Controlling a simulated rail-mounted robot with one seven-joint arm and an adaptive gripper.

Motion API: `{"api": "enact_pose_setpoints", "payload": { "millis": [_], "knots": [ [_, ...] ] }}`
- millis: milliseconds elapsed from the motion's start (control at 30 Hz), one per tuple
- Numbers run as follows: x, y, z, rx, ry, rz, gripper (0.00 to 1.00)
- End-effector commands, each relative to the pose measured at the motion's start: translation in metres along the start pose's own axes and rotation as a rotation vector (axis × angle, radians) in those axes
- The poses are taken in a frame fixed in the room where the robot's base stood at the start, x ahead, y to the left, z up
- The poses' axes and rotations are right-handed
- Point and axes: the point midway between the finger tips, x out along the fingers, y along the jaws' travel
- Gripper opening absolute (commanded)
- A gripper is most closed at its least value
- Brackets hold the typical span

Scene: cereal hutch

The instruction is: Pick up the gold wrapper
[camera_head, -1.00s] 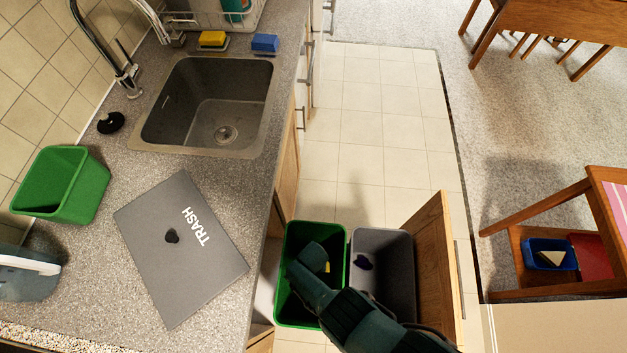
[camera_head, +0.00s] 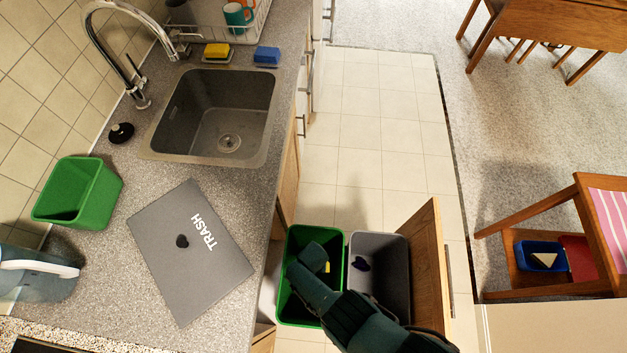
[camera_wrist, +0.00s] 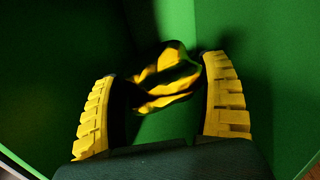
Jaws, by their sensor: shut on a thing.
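The gold wrapper (camera_wrist: 168,78) is a crumpled, shiny yellow piece between the two yellow ridged fingers of my gripper (camera_wrist: 162,76) in the wrist view. The fingers are shut on it, one at each side, with the green walls of a bin around them. In the head view my gripper (camera_head: 324,267) reaches down into the green bin (camera_head: 296,317) in the open cabinet. The wrapper is hidden there by my arm and the bin.
A grey bin (camera_head: 386,252) with a small dark thing inside stands right of the green bin. An open wooden cabinet door (camera_head: 427,265) is beyond it. On the counter lie a grey TRASH board (camera_head: 180,285) and a green tub (camera_head: 105,195). The sink (camera_head: 240,110) is behind.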

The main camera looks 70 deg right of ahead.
Motion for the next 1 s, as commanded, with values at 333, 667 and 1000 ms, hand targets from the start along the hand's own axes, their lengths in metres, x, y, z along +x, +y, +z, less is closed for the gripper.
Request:
{"api": "enact_pose_setpoints", "payload": {
  "millis": [333,667,1000],
  "knots": [
    [-0.037,-0.001,-0.001,0.0,0.001,-0.001,0.65],
    [-0.066,0.0,0.0,0.0,0.0,0.0,0.65],
    [-0.096,0.0,0.0,0.0,0.001,-0.001,0.65]
  ]
}}
